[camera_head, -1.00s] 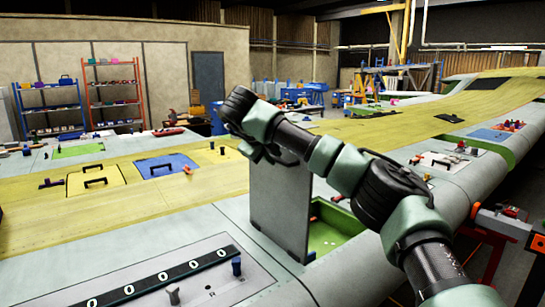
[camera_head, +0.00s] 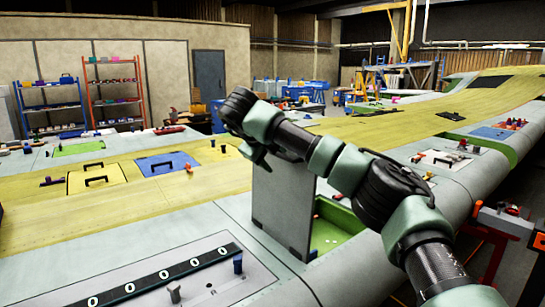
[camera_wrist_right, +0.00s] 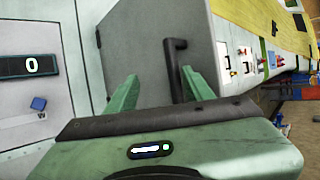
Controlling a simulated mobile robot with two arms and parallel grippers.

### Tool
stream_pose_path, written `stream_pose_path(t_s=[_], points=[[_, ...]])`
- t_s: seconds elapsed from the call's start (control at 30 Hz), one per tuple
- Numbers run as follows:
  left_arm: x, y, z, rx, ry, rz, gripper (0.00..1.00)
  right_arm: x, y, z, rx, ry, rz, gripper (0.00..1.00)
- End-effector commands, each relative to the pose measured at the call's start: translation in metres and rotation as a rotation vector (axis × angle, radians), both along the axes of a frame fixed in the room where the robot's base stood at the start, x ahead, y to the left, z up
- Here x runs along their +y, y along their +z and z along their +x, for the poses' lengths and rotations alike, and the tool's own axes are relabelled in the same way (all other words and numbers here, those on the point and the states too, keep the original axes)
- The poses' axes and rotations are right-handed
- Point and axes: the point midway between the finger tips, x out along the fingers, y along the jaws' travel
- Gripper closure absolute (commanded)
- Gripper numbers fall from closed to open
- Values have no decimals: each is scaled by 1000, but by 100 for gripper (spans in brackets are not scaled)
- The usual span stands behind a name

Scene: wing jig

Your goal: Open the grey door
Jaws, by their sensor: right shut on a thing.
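The grey door (camera_head: 282,208) stands upright, swung up from its opening, in the middle of the head view. Beside its lower edge the green-lined compartment (camera_head: 335,232) is exposed. In the right wrist view the door's grey face (camera_wrist_right: 148,40) carries a black handle (camera_wrist_right: 176,60). My right gripper (camera_head: 252,152) is at the top of the door, and in the right wrist view its green fingers (camera_wrist_right: 160,90) are on either side of the handle, shut on it. The far side of the door is hidden in the head view. My left gripper is not in view.
A dark strip with white numerals (camera_head: 140,280) and a blue knob (camera_head: 238,262) are on the near panel. A blue panel (camera_head: 167,164) and a yellow panel (camera_head: 95,178) with black handles lie further left. Red-topped fittings (camera_head: 462,144) are on the right.

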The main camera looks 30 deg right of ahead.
Motion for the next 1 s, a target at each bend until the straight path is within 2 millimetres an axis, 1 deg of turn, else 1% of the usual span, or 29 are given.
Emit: stream_pose_path(t_s=[0.03, 0.07, 0.3, 0.4, 0.5, 0.63, 1.0], points=[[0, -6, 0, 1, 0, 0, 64, 2, -9, -5, 21, -9, 7, 65], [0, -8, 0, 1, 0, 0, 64, 5, -7, -6, 20, -9, 6, 65], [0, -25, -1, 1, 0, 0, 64, 31, 26, -24, 5, -5, 1, 65], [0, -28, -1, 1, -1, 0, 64, 39, 38, -30, 1, -5, -1, 65], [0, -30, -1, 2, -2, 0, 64, 45, 46, -34, -2, -4, -2, 65], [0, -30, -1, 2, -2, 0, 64, 47, 50, -36, -3, -4, -3, 65], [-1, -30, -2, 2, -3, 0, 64, 47, 52, -36, -5, -3, -3, 65]])
